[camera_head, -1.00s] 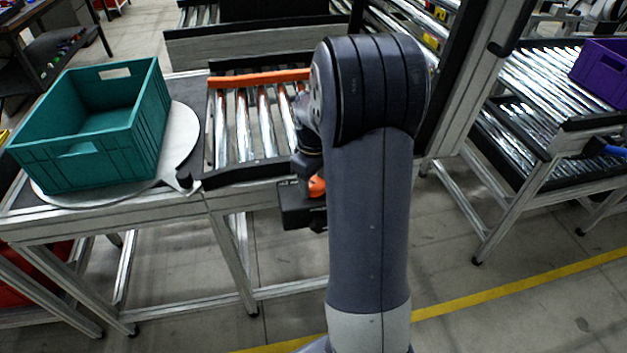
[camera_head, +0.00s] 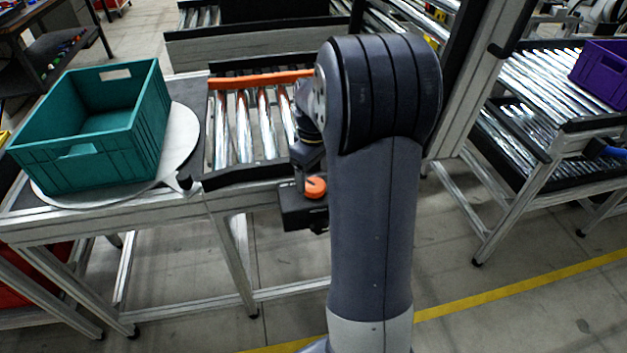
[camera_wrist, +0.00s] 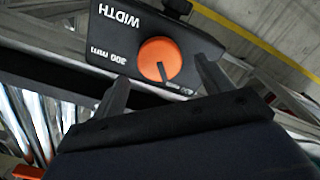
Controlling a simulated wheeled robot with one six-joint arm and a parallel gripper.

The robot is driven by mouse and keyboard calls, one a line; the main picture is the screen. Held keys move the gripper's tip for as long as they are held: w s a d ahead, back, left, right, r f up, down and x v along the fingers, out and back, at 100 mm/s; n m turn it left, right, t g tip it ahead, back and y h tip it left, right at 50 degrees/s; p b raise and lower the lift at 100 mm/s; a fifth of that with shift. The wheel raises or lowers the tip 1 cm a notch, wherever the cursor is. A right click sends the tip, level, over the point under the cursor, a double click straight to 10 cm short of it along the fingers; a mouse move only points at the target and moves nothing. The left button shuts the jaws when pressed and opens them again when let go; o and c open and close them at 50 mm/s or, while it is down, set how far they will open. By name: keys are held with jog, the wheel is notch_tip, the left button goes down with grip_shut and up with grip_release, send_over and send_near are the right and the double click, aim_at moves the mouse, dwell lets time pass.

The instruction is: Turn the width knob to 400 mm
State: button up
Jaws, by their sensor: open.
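The width knob (camera_wrist: 158,58) is a round orange dial with a dark pointer mark, on a black panel (camera_wrist: 103,36) in the wrist view. The knob also shows in the head view (camera_head: 316,187), on a dark box at the conveyor's front, left of my arm. My gripper (camera_wrist: 161,68) is open, its two fingers on either side of the knob in the picture. I cannot tell whether they touch it. The head view hides my fingers behind the arm.
A teal crate (camera_head: 78,165) stands on a round plate (camera_head: 181,136) at the left. A roller conveyor (camera_head: 222,139) with an orange bar (camera_head: 262,79) lies behind the knob. A purple crate (camera_head: 603,62) sits on the right rollers. The floor in front is clear.

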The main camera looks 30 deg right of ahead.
aim_at(314, 184)
notch_tip(314, 184, up, 7)
jog(key=shift+r, duration=0.15)
dwell(0.4)
notch_tip(314, 184, down, 11)
jog(key=shift+r, duration=0.1)
dwell(0.4)
dwell(0.4)
